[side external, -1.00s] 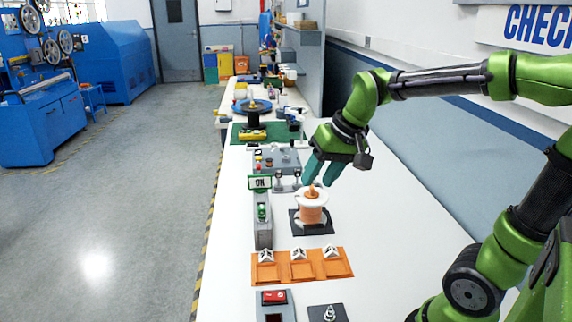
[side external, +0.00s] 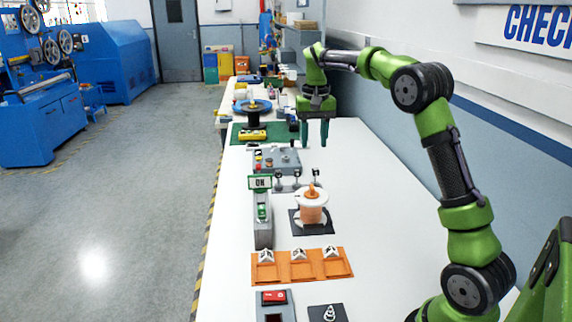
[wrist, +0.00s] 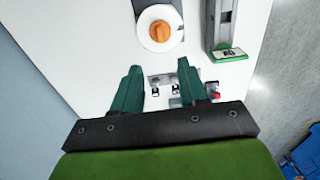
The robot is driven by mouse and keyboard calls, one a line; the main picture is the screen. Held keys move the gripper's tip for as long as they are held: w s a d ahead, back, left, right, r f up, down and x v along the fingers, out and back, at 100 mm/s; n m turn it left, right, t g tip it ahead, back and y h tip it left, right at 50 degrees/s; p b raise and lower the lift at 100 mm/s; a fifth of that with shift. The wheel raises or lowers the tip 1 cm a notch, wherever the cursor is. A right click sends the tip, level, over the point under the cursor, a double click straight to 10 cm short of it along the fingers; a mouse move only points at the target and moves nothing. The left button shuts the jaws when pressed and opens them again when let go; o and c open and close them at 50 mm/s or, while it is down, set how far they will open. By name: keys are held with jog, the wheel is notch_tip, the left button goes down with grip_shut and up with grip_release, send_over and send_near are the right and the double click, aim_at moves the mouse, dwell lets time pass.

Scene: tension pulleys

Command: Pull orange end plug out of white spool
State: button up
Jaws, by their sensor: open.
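The white spool (side external: 302,196), wound with orange-brown material, stands upright on a dark square base plate (side external: 325,228) on the white bench. The orange end plug (side external: 313,188) sits in the middle of its top flange. In the wrist view the orange plug (wrist: 160,31) shows at the top, centred on the round white flange (wrist: 144,22). My gripper (side external: 314,144) is open and empty, with its teal fingers pointing down. It is above and beyond the spool in the side view, apart from it. In the wrist view my gripper (wrist: 157,68) has a wide gap between its fingers.
A grey device with a green OK sign (side external: 260,182) stands left of the spool. Small metal posts (side external: 297,177) and a grey control box (side external: 277,161) are behind it. An orange tray (side external: 302,280) lies in front. The bench right of the spool is clear.

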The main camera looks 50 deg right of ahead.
aim_at(312, 186)
notch_tip(312, 186, down, 14)
jog(key=shift+f, duration=0.2)
dwell(0.4)
grip_shut()
